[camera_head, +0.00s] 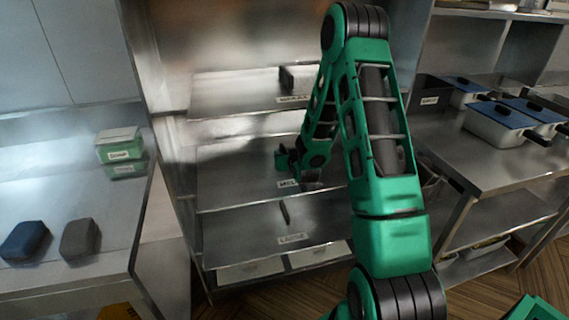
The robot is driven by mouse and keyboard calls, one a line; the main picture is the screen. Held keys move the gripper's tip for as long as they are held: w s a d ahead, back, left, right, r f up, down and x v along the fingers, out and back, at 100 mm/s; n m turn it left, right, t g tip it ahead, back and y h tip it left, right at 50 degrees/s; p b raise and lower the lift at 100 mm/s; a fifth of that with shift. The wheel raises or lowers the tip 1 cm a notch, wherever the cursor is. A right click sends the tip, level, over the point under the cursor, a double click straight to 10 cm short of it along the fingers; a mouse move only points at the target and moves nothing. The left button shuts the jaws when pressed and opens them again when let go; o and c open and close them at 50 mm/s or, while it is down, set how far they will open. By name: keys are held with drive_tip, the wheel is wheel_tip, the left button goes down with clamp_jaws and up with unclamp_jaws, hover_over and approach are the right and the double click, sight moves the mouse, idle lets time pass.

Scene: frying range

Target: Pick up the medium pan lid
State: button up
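My green and black arm reaches into a steel shelf rack in the head view. My gripper (289,164) is at the middle shelf (235,180), just behind a label (287,183) that seems to read "MED.". The gripper is small and partly hidden by my own arm, so I cannot tell whether its fingers are open or shut. I cannot make out the medium pan lid clearly; dark shapes by the gripper blend together. On the shelf below, a thin dark upright handle (285,212) stands behind the label "LARGE" (292,238).
A dark object (298,78) sits on the top shelf. At left, a steel counter (75,205) holds green boxes (121,152) and two dark blocks (80,238).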

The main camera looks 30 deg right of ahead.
clamp_jaws()
drive_tip(key=shift+r, duration=0.1)
idle(1.2)
